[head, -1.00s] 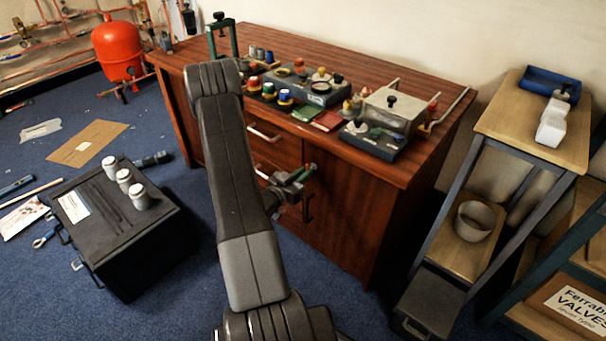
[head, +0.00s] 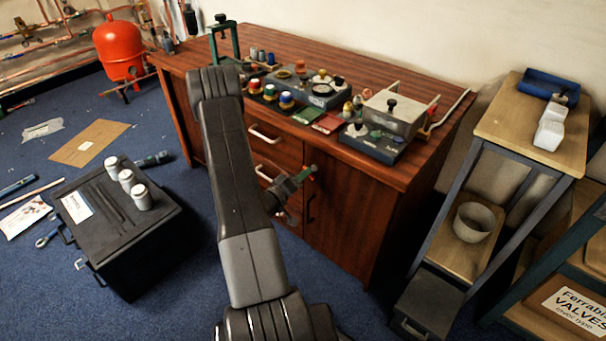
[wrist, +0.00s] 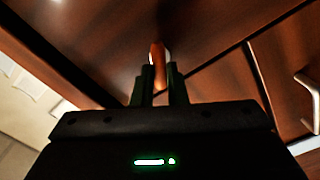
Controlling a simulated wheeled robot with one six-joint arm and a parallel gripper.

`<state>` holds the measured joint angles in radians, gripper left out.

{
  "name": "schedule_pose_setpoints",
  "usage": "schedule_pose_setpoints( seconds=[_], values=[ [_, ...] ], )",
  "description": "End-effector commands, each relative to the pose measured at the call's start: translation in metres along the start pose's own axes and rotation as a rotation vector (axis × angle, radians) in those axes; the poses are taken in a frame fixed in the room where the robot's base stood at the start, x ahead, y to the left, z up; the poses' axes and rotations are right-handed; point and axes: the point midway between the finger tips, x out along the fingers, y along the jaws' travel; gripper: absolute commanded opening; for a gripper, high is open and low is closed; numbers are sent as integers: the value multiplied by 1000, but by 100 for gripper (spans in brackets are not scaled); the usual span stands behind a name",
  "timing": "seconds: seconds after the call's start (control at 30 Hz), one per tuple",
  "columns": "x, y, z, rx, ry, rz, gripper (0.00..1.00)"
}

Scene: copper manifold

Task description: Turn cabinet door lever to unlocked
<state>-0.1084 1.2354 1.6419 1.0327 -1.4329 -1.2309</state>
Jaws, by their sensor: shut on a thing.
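The wooden cabinet door (head: 350,205) is closed at the front right of the cabinet. My gripper (head: 309,171) is at the upper left part of this door. In the wrist view, the orange-brown lever (wrist: 157,60) stands out from the dark red wood between the two fingers of my gripper (wrist: 160,86). The fingers are shut on it. The fingers cover its near end. In the head view the lever is hidden at the gripper, and its turn angle is hard to tell.
A dark door handle (head: 309,207) is just below my gripper. Drawers with pale handles (head: 265,134) are to the left. The cabinet top (head: 385,79) overhangs the door and carries valves and boxes. A trestle shelf (head: 525,125) stands at right. Blue carpet is clear before the door.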

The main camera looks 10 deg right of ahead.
Motion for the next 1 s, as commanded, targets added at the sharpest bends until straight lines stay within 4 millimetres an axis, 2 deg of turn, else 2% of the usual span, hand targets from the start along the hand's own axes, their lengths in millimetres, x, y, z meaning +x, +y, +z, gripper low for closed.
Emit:
schedule_pose_setpoints(
  seconds=[0.5,1.0],
  values=[
    [0,-2,0,-428,0,-1,0],
    [0,-3,1,-579,1,-1,0]
  ],
)
